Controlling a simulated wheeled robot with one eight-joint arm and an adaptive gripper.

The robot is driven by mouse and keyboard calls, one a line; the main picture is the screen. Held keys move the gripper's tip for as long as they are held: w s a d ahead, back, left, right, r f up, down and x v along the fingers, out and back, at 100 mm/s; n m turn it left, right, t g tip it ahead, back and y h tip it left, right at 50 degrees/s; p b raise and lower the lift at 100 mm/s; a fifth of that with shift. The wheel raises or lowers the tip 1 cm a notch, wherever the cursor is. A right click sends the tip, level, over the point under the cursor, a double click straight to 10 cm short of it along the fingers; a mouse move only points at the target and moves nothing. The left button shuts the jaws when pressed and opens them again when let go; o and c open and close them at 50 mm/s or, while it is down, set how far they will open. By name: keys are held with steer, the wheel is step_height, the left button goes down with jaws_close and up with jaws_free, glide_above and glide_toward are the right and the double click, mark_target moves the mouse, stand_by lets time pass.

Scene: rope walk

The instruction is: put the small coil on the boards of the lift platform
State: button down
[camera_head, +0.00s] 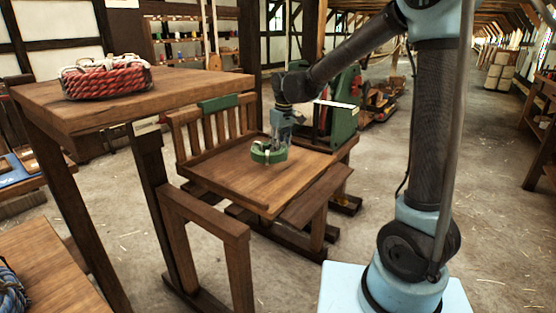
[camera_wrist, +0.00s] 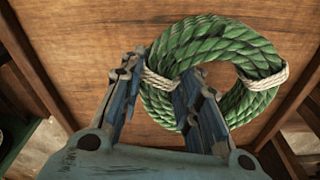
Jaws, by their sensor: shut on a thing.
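The small coil is a ring of green rope with pale ties (camera_head: 268,152). In the wrist view the green coil (camera_wrist: 245,50) fills the upper right, over brown boards. My gripper (camera_head: 280,142) points down at it from above. In the wrist view my gripper (camera_wrist: 157,78) is shut on the coil's left side at a pale tie, one finger outside the ring and one in its hole. The lift platform (camera_head: 225,182) is a square of boards with a slatted rail at the back. The coil is over its boards; I cannot tell whether it touches them.
A taller wooden table (camera_head: 190,88) at the left bears a red rope coil (camera_head: 105,78). A lower wooden top (camera_head: 50,270) at the front left bears part of a blue coil (camera_head: 10,290). A green-sided machine (camera_head: 345,110) stands behind the platform.

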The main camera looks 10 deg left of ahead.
mark_target(280, 166)
steer(key=shift+f, duration=2.55)
steer(key=c, duration=1.2)
jaws_free()
steer(key=r, duration=0.4)
steer(key=d+r, duration=0.1)
steer(key=r, duration=0.7)
steer(key=shift+s+d, duration=0.15)
steer(key=shift+s, duration=0.25)
steer(key=shift+d, duration=0.1)
